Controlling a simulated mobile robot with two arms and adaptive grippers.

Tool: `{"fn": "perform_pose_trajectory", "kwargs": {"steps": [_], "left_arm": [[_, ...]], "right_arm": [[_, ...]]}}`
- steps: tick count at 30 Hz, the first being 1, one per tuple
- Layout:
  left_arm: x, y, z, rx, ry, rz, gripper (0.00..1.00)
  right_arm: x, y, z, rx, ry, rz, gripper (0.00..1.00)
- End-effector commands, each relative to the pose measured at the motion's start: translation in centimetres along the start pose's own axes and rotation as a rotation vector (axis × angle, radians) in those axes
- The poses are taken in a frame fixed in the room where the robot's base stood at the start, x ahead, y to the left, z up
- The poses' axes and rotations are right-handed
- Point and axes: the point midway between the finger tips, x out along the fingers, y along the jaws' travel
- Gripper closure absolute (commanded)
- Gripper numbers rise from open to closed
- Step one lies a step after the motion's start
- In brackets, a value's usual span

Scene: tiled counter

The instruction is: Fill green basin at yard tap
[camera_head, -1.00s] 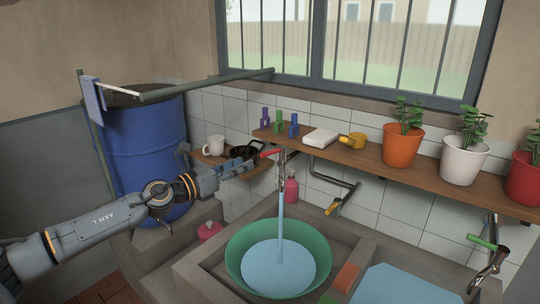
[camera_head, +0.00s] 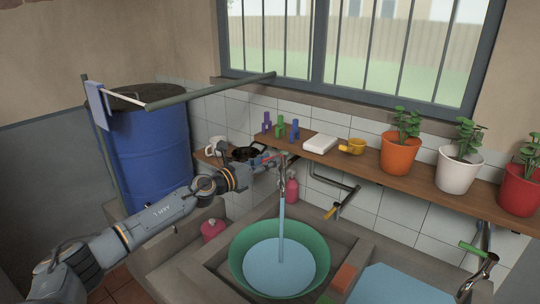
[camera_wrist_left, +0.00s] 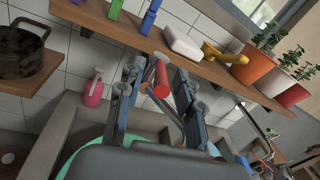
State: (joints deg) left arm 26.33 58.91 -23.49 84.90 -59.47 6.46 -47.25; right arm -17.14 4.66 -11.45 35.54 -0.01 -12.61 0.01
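The green basin (camera_head: 240,240) sits in the left sink bay with blue water (camera_head: 280,266) in it. A stream of water (camera_head: 282,220) falls into it from the tap above. The tap's red handle (camera_wrist_left: 161,78) shows in the left wrist view between the two fingers of my left gripper (camera_wrist_left: 157,92). The fingers are apart, with visible gaps beside the handle. In the head view my left gripper (camera_head: 272,162) is at the tap and partly covers it. The basin's green rim shows low in the left wrist view, mostly hidden by my gripper. My right gripper is out of view.
A pink bottle (camera_head: 292,190) stands behind the basin. A blue barrel (camera_head: 150,150) is at left. A green-handled tap (camera_head: 474,249) is at right.

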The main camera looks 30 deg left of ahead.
Motion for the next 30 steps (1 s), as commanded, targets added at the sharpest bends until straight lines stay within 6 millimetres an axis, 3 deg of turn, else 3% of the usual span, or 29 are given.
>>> {"fn": "perform_pose_trajectory", "kwargs": {"steps": [4, 13, 18, 30], "left_arm": [[0.96, -0.07, 0.05, -0.002, 0.000, 0.000, 0.64], [1.12, -0.09, -0.06, 0.000, 0.001, -0.001, 0.64], [1.10, -0.08, -0.05, 0.000, 0.001, -0.001, 0.99], [1.08, 0.00, -0.16, 0.000, 0.002, -0.007, 1.00]], "right_arm": [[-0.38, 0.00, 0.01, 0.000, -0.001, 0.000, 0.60], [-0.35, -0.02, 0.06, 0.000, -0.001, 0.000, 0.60], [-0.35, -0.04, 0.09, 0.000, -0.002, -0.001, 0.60], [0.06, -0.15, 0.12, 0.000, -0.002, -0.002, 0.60]]}}
